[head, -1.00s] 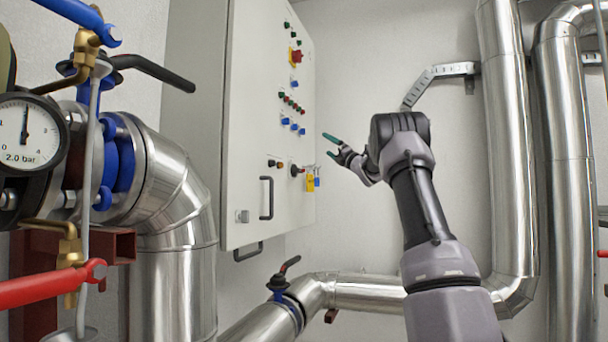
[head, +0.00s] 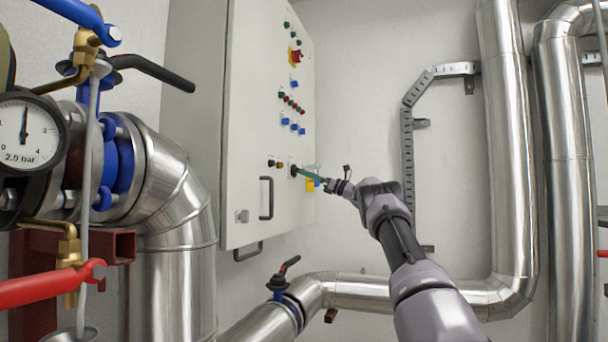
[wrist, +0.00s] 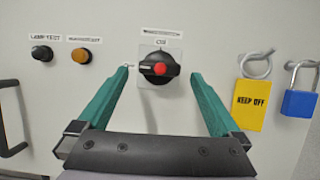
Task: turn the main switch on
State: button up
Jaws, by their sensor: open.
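The main switch (wrist: 158,68) is a black rotary knob with a red centre on a white plate on the cabinet door, in the upper middle of the wrist view. In the head view the switch (head: 294,171) shows as a small dark knob low on the door, at the tips of my gripper. My gripper (wrist: 160,78) has two green fingers, open, one on each side of the knob with gaps to it. Nothing is between the fingers except the knob behind. In the head view my gripper (head: 308,174) reaches in from the right.
The grey cabinet (head: 258,110) carries several lamps and buttons above. A yellow tag (wrist: 252,104) and blue padlock (wrist: 299,95) hang right of the switch. Left are an amber lamp (wrist: 81,56), a black button (wrist: 42,53) and a door handle (wrist: 14,120). Pipes (head: 507,150) stand at right.

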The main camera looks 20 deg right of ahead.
jog(key=shift+x, duration=1.3)
jog(key=c, duration=1.3)
